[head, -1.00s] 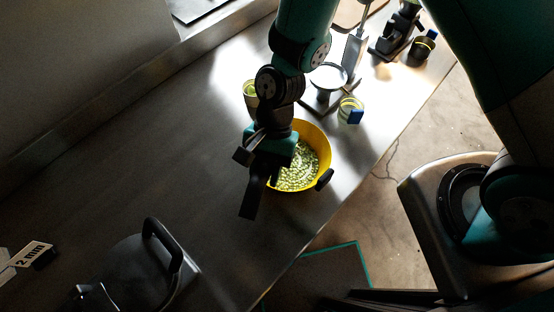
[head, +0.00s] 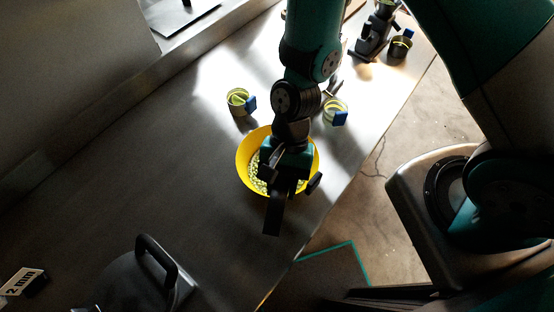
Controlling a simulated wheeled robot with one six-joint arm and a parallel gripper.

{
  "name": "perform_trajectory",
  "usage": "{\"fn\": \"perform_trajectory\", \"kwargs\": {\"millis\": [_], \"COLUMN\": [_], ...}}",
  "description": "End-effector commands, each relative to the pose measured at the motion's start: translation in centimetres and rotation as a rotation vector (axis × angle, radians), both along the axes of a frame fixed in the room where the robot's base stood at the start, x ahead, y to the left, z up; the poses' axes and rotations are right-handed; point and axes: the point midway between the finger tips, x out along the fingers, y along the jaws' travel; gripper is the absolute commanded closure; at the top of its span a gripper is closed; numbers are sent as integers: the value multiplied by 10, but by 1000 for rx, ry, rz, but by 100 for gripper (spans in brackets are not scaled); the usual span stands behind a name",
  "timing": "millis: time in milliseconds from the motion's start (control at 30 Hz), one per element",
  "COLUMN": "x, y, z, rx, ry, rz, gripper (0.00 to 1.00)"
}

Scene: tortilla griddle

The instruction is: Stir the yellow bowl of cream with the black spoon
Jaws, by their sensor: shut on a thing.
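The yellow bowl (head: 244,150) stands on the metal counter and holds pale green, bead-like contents (head: 258,180). My gripper (head: 285,172) is over the bowl and hides its middle and much of its right side. It is shut on a dark, flat piece, which I take to be the black spoon (head: 272,214). This piece sticks out past the near rim. The spoon's other end is hidden, so I cannot tell how deep it sits. A small black part (head: 314,183) shows at the bowl's right rim; I cannot tell what it belongs to.
Two cups with blue parts, one left (head: 238,101) and one right (head: 336,112), stand behind the bowl. A dark cup (head: 400,46) and black device (head: 372,35) stand farther back. A dark handled object (head: 150,270) is front left. The counter's left is clear.

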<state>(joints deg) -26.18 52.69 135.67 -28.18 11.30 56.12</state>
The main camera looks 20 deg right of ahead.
Motion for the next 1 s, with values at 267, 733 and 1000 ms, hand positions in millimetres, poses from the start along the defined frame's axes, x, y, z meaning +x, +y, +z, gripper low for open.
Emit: {"fn": "perform_trajectory", "kwargs": {"millis": [267,733,1000], "x": [8,27,29], "y": [14,48,53], "z": [1,0,0], "rx": [0,1,-1], "ry": [-1,-1,0], "rz": [2,2,1], "gripper": [91,91,91]}}
